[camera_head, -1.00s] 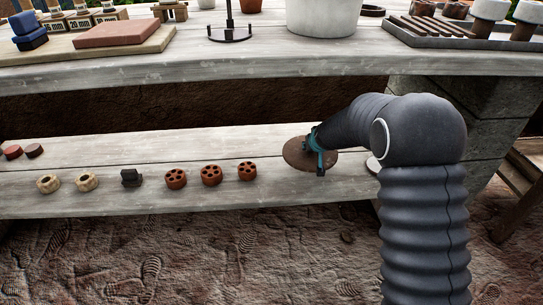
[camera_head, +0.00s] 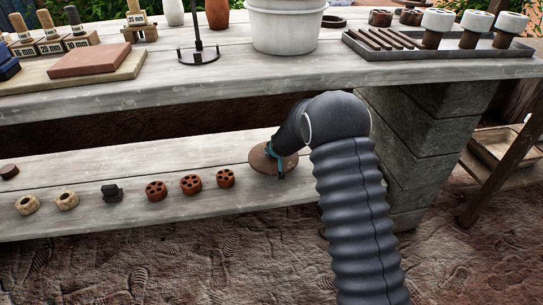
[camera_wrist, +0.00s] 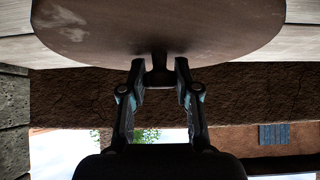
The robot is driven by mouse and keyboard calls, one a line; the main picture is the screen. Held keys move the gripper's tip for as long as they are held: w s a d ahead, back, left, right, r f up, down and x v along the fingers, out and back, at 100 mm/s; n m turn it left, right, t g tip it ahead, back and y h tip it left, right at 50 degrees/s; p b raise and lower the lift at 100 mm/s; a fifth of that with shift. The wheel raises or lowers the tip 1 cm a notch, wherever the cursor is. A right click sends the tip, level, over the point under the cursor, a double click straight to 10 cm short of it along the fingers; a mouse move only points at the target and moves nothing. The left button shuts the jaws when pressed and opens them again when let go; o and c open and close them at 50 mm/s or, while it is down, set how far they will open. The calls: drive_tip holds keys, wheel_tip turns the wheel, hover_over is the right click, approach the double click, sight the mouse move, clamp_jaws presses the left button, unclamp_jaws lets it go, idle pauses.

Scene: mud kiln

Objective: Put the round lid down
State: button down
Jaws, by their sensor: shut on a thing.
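The round lid (camera_head: 259,157) is a flat brown disc, seen over the right part of the lower plank bench in the head view. My gripper (camera_head: 276,163) is shut on the lid's small knob. In the wrist view the lid (camera_wrist: 158,28) fills the top, with its knob between my two fingertips (camera_wrist: 160,74). Pale planks show at both sides of it. The lid looks roughly level with the bench. I cannot tell whether it touches the bench or hangs just above it. My arm hides the bench to the right of the lid.
The lower bench (camera_head: 130,212) bears a row of small pieces, the nearest a holed red-brown one (camera_head: 225,178) left of the lid. The upper bench (camera_head: 290,82) overhangs behind, with a white bucket (camera_head: 285,27) on it. A stone pier (camera_head: 425,135) stands at right.

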sight(274, 159)
wheel_tip(274, 159, down, 4)
drive_tip(key=b, duration=0.4)
drive_tip(key=shift+f, duration=0.15)
drive_tip(key=c, duration=0.8)
unclamp_jaws()
drive_tip(key=shift+c, duration=0.2)
drive_tip(key=shift+r, duration=0.25)
drive_tip(key=p+v, duration=0.1)
drive_tip(key=v, duration=1.1)
drive_tip(key=shift+f, duration=0.1)
